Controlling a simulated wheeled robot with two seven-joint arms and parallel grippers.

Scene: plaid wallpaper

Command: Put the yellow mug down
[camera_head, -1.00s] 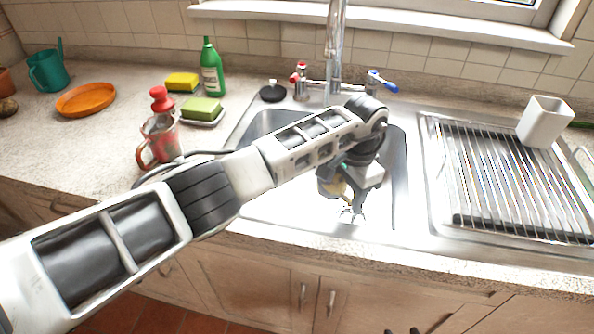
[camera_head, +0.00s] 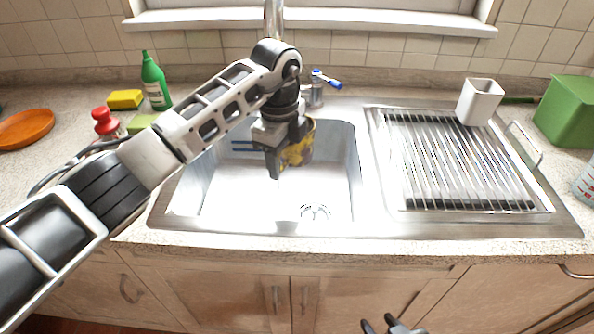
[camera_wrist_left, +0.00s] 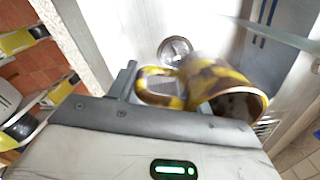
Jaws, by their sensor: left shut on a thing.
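The yellow mug (camera_head: 300,148) has brownish patches and is partly hidden behind my left gripper (camera_head: 275,172) in the head view. The left gripper is shut on it, over the sink basin (camera_head: 225,195). In the left wrist view, the mug (camera_wrist_left: 228,84) lies tilted with its mouth toward the lower right. Its handle (camera_wrist_left: 160,86) is beside the gripper's dark finger. I cannot tell whether the mug touches the basin. My right gripper (camera_head: 392,325) shows only at the bottom edge, mostly cut off.
Right of the basin is a ribbed drainboard (camera_head: 450,165) with a white cup (camera_head: 480,101) at its back. A green box (camera_head: 568,110) stands farther right. A green bottle (camera_head: 155,82), yellow sponge (camera_head: 125,99) and orange plate (camera_head: 25,128) are at left. The basin floor around the drain (camera_head: 315,212) is clear.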

